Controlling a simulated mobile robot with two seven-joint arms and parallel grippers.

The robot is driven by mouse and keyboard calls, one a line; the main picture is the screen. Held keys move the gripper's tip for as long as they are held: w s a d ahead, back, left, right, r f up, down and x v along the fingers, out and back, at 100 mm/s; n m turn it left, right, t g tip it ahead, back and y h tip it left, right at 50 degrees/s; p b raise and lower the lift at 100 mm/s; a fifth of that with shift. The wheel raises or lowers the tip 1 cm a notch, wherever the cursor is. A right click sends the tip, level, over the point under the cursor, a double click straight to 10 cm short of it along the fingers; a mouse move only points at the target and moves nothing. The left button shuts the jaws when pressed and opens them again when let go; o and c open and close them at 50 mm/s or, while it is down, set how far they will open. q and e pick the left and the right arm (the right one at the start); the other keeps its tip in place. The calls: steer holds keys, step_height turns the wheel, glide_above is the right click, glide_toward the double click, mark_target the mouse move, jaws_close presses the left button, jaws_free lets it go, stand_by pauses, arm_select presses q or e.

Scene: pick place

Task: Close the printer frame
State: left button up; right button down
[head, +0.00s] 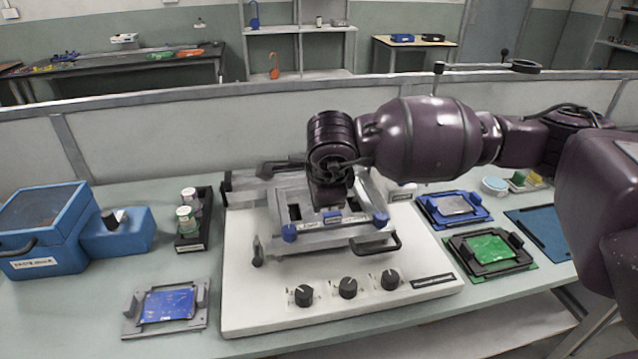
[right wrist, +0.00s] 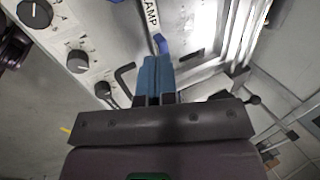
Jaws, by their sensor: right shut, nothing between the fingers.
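The printer (head: 240,315) is a white base with black knobs along its front. Its grey metal frame (head: 262,243) lies low over the base, with blue clamp knobs and a black handle (head: 376,244) at the front. I cannot tell whether the frame is fully down. My right arm reaches in from the right and its wrist is over the frame, hiding the middle of it; the fingers are hidden in the head view. In the right wrist view, my right gripper (right wrist: 157,75) shows blue fingers together and empty, beside the frame (right wrist: 205,75) and near a blue clamp knob. My left gripper is not in view.
A blue lidded box (head: 45,225) stands at the left, with a black bottle rack (head: 192,240) beside it. A grey fixture with a blue board (head: 168,305) lies front left. Fixtures with a grey board (head: 455,207) and a green board (head: 488,250) lie at the right.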

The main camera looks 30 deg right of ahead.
mark_target(323, 244)
steer(key=f, duration=0.2)
steer(key=s+f+b, duration=0.1)
steer(key=f, duration=0.1)
steer(key=s+f, duration=0.1)
steer(key=f, duration=0.1)
steer(key=shift+a+f+b, duration=0.25)
steer(key=shift+f+b, duration=0.05)
steer(key=shift+b, duration=0.1)
steer(key=shift+s+f, duration=0.1)
steer(key=shift+f, duration=0.7)
arm_select(q)
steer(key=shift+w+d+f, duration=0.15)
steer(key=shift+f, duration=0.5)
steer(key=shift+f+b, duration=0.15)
steer(key=shift+b, duration=0.15)
arm_select(e)
steer(key=shift+s+f, duration=0.15)
steer(key=shift+f, duration=0.1)
